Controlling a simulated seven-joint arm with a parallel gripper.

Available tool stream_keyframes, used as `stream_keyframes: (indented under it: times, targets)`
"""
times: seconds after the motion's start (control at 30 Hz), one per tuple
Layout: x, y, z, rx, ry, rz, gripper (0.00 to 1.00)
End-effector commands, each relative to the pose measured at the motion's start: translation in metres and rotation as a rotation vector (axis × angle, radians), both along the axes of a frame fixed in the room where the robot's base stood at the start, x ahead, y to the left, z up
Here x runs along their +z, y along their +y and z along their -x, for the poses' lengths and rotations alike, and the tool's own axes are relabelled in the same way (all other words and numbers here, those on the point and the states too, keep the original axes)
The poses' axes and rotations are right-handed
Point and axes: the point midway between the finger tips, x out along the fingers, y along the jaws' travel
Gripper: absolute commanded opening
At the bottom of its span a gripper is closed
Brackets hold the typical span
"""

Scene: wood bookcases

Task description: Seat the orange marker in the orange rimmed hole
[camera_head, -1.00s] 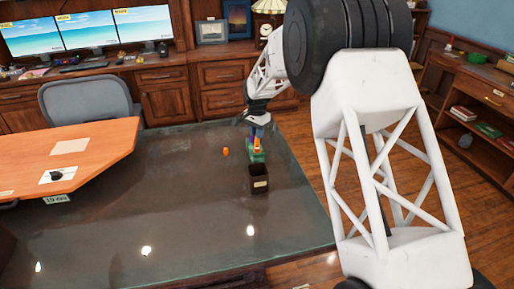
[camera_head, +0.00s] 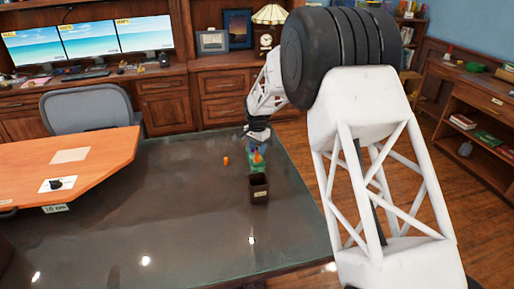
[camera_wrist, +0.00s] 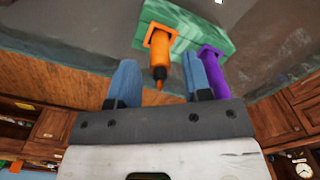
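The green block (camera_wrist: 190,25) is in the wrist view; it also shows in the head view (camera_head: 257,167), on the dark tabletop. The orange marker (camera_wrist: 163,62) rises from the orange rim (camera_wrist: 160,35) on the block, its pointed end toward my gripper. It looks upright in that hole; how deep it sits is hidden. A purple marker (camera_wrist: 212,68) stands beside it. My gripper (camera_wrist: 160,80) is open, its blue fingers on either side of the orange marker's end with gaps visible. In the head view my gripper (camera_head: 257,144) is right above the block.
A dark open box (camera_head: 259,190) stands just in front of the block. A small orange item (camera_head: 226,160) lies to its left. The dark tabletop (camera_head: 150,215) is otherwise mostly clear. A wooden desk (camera_head: 75,160) and a grey chair (camera_head: 88,107) are at the left.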

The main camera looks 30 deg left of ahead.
Motion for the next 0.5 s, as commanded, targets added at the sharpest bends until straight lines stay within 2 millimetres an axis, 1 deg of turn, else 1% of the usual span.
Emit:
stream_keyframes:
  times: [0.33, 0.5]
  targets:
    - [0.001, 0.000, 0.000, 0.000, 0.000, 0.000, 0.45]
    - [0.010, 0.000, 0.000, 0.000, -0.001, -0.001, 0.45]
